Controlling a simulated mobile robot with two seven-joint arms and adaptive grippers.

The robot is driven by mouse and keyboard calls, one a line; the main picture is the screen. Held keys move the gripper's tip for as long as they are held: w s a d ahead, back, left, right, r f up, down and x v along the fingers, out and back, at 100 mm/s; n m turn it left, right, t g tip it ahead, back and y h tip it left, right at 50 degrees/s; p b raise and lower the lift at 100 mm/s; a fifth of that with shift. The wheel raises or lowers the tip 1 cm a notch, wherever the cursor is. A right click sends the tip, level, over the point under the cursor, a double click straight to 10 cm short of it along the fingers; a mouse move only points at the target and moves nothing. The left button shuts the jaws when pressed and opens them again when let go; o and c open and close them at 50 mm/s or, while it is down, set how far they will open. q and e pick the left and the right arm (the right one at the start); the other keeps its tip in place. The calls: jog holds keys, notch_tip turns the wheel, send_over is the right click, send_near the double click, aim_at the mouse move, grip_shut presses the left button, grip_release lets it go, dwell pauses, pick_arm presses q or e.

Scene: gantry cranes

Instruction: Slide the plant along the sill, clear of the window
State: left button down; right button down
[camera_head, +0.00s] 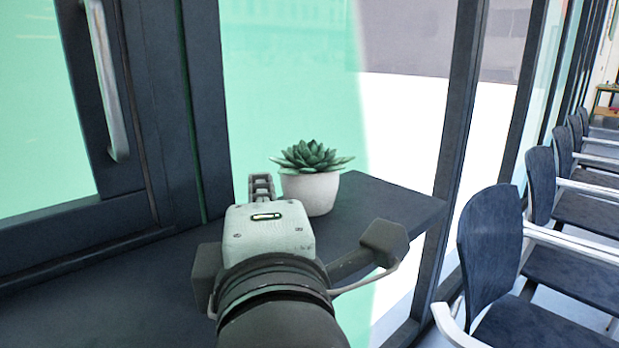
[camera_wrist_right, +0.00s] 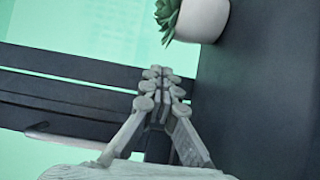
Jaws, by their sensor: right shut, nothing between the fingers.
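The plant (camera_head: 311,180) is a green succulent in a white round pot, standing upright on the dark sill (camera_head: 400,200) near the sill's right end. It also shows at the top of the right wrist view (camera_wrist_right: 203,18). My right gripper (camera_head: 262,186) is shut and empty, just left of the pot and over the sill. In the right wrist view its closed fingertips (camera_wrist_right: 160,80) are below the pot, with a small gap between. The window (camera_head: 85,120) has a dark frame and a grey upright handle (camera_head: 105,80) at the left. My left gripper is not in view.
The sill ends a little right of the plant, near a dark window post (camera_head: 455,130). A row of dark chairs (camera_head: 495,240) with pale armrests stands at the right. The sill left of my gripper is clear.

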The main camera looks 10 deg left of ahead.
aim_at(257, 156)
jog(key=x, duration=0.8)
jog(key=shift+w, duration=0.1)
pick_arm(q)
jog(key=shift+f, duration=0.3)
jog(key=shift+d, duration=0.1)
